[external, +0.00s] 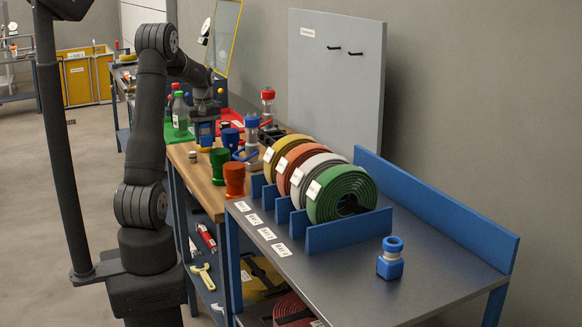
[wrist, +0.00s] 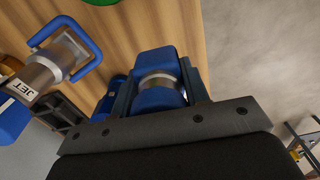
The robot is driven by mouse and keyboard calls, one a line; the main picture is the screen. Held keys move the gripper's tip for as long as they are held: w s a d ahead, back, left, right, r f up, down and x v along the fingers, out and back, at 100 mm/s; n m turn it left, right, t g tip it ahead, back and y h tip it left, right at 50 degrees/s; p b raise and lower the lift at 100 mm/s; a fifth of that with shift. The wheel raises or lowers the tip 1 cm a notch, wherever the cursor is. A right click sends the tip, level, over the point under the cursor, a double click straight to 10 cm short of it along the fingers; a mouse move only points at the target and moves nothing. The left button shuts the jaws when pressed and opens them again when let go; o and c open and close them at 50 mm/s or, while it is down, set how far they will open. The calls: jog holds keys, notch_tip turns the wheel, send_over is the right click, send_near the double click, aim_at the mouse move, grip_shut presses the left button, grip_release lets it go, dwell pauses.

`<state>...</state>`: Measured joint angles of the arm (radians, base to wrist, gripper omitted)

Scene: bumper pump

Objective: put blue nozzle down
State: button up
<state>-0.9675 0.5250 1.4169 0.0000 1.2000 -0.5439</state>
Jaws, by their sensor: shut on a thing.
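My gripper (external: 205,118) is over the wooden bench in the external view. In the wrist view, my gripper (wrist: 156,92) is shut on a blue nozzle (wrist: 155,62) with a pale metal band around its middle. The held blue nozzle (external: 206,130) shows small below my gripper in the external view, partly hidden by it. In the wrist view it appears above the bench top, but the gap is hard to judge. Another nozzle (wrist: 50,70), metal with a blue handle and a JET label, stands to the left, apart from my gripper.
Coiled hoses (external: 340,195) stand in a blue rack on the grey table (external: 345,285). Another blue nozzle (external: 390,262) stands there, with bare surface around it.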

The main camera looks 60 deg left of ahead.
notch_tip(320, 180, up, 18)
jog(key=w+d+m, duration=0.4)
jog(key=w+d, duration=1.4)
jog(key=d, duration=0.3)
jog(key=w+d+m, duration=0.2)
jog(key=w+d, duration=0.1)
jog(key=d, duration=0.9)
jog(key=w+d+m, duration=0.2)
jog(key=w+d, duration=0.1)
jog(key=d, duration=0.9)
jog(key=s+d+m, duration=0.2)
jog(key=s+d, duration=0.1)
jog(key=d, duration=0.7)
jog(key=s+d+m, duration=0.1)
jog(key=s+d, duration=0.3)
jog(key=d, duration=0.6)
jog(key=s+d+m, duration=0.2)
jog(key=s+d, duration=0.1)
jog(key=d, duration=0.7)
jog(key=s+d+m, duration=0.4)
jog(key=s+d, duration=1.6)
jog(key=s, duration=0.4)
send_over(358, 306)
notch_tip(358, 306, down, 18)
jog(key=shift+r, duration=0.1)
jog(key=shift+f, duration=2)
